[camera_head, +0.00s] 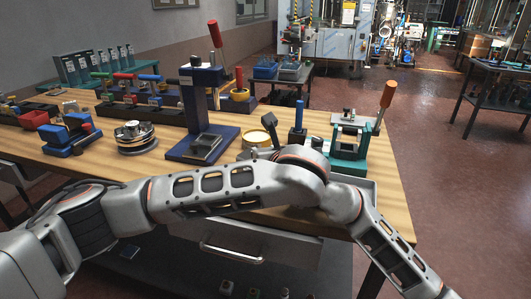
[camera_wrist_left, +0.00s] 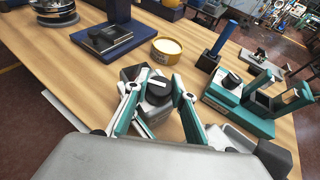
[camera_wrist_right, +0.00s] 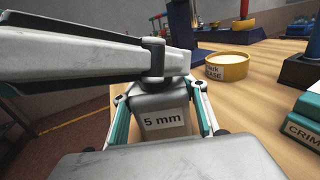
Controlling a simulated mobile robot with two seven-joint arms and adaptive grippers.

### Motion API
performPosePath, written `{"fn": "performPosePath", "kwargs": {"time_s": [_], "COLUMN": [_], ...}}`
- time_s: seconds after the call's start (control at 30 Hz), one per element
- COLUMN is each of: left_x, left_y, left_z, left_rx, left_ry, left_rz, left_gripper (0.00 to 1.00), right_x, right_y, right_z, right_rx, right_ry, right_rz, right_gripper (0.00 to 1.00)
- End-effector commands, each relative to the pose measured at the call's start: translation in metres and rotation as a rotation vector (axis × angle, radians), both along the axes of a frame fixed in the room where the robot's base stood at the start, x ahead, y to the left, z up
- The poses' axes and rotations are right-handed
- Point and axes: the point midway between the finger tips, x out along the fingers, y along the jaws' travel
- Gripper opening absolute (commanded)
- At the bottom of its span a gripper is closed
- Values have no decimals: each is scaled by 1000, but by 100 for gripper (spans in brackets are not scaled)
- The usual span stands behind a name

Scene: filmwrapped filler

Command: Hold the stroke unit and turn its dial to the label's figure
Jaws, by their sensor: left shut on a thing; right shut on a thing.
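The stroke unit is a grey block with a white label reading "5 mm" (camera_wrist_right: 163,122) in the right wrist view. My right gripper (camera_wrist_right: 165,105) has its fingers on either side of this block, shut on it. The unit's black dial (camera_wrist_left: 158,90) with a white pointer bar shows in the left wrist view. My left gripper (camera_wrist_left: 156,86) is shut with its fingertips on either side of the dial. The pointer lies roughly across the picture; any scale figures are too small to read. In the head view both grippers and most of the unit are hidden behind my arms.
A yellow round dish (camera_head: 258,139), a blue-handled post (camera_head: 298,136) and a teal fixture (camera_head: 348,150) stand close by. A navy press stand (camera_head: 195,120) is farther left. An open drawer (camera_head: 250,240) sits below the table's front edge.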

Motion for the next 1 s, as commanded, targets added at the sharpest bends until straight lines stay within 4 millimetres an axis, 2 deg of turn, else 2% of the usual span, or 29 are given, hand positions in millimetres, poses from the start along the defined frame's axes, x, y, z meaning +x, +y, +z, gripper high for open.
{"fn": "performPosePath", "kwargs": {"time_s": [0.3,0.87,0.9,0.97,1.0], "left_x": [0,0,0,0,0], "left_y": [0,2,2,2,2], "left_z": [0,0,0,0,0], "left_rx": [-1,4,4,4,4], "left_ry": [1,0,0,0,0], "left_rz": [136,167,167,167,166], "left_gripper": [3,3,27,42,42], "right_x": [-1,-1,-1,-1,-1], "right_y": [2,2,2,2,2], "right_z": [0,0,0,0,0], "right_rx": [1,1,1,1,1], "right_ry": [0,1,1,2,2], "right_rz": [4,4,4,4,3], "right_gripper": [15,15,15,15,15]}}
